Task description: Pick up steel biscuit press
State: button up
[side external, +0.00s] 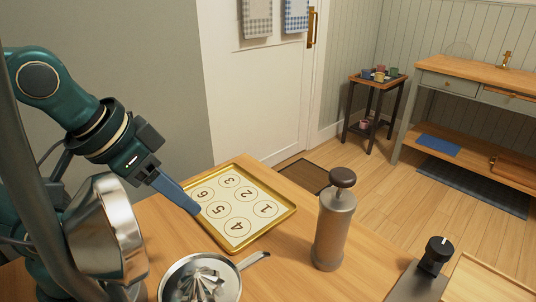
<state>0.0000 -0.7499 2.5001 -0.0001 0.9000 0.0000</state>
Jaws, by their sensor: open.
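The steel biscuit press (333,230), a grey metal cylinder with a dark brown knob on top, stands upright on the wooden table right of centre. My gripper (194,207) is open, with its blue fingers pointing down and to the right at the left edge of a gold tray. It is well to the left of the press and apart from it. The fingers overlap in this view, so the gap between them is hard to see.
The gold tray (281,216) holds a white sheet with numbered circles, between my gripper and the press. A black-knobbed device (434,258) and a board (490,283) are at right.

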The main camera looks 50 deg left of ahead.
jog(key=o, duration=0.8)
